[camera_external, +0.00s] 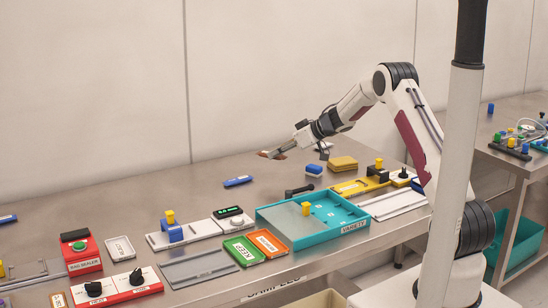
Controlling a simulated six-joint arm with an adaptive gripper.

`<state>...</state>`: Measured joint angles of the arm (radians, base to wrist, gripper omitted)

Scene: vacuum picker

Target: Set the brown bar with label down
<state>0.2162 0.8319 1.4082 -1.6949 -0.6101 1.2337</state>
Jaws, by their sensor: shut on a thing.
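My gripper (283,149) is in the air above the back middle of the steel table, left of a blue-and-white block. It is shut on a small brown bar (272,155), held tilted and clear of the tabletop. The bar is small in this view, and its label cannot be read. The gripper fingers partly hide it.
A teal tray marked VARIETY (270,214) stands at the front. A green KEEP tray (243,251) and an orange tray (267,243) lie left of it. The back left tabletop is fairly clear.

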